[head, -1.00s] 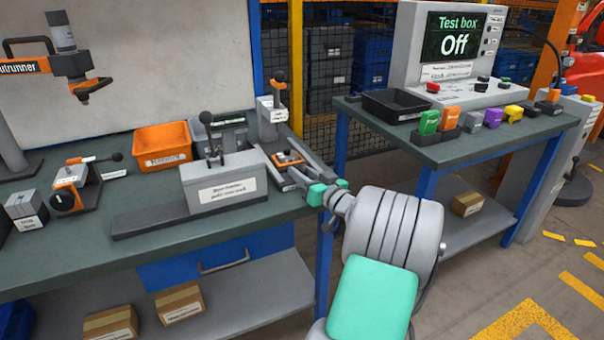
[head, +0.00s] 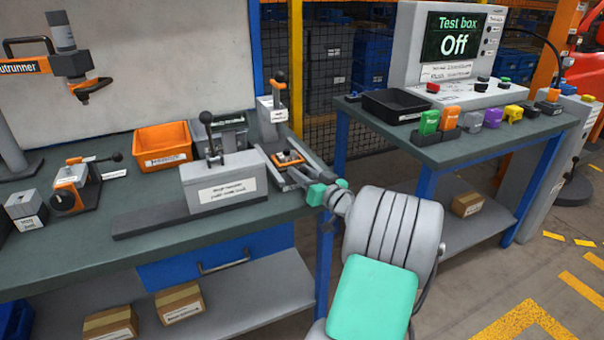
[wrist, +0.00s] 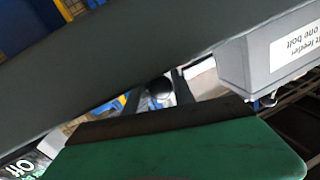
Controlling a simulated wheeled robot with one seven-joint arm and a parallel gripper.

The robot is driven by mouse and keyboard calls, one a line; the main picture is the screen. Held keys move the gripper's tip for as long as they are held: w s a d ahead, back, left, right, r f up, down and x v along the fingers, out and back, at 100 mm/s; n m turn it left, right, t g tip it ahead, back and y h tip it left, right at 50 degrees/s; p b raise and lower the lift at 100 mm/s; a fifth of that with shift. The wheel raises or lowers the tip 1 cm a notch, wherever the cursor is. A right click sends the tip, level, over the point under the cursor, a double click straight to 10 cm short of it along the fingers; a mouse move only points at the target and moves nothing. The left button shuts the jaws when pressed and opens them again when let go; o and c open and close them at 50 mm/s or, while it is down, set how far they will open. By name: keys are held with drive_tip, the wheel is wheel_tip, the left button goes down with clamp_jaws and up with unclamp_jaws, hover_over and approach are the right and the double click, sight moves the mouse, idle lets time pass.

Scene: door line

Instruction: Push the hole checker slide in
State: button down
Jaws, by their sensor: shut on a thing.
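A grey labelled box (head: 225,185) stands just left of the slide; it shows close by in the wrist view (wrist: 270,50). An orange bin (head: 163,146) is behind it. A second table (head: 445,150) with the test box (head: 440,50), reading Off, stands right across a gap.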

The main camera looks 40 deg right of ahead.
sight(296, 166)
drive_tip(key=w, duration=0.2)
drive_tip(key=w+d, duration=0.1)
drive_tip(key=w, duration=0.1)
drive_tip(key=shift+d+b, duration=0.1)
drive_tip(key=shift+b, duration=0.3)
drive_tip(key=c, duration=1.1)
unclamp_jaws()
drive_tip(key=shift+s, duration=0.1)
drive_tip(key=shift+o, duration=0.2)
drive_tip(key=shift+s+a, duration=0.2)
drive_tip(key=shift+s, duration=1.75)
drive_tip(key=shift+s+a, duration=0.15)
drive_tip(key=shift+s, duration=1.8)
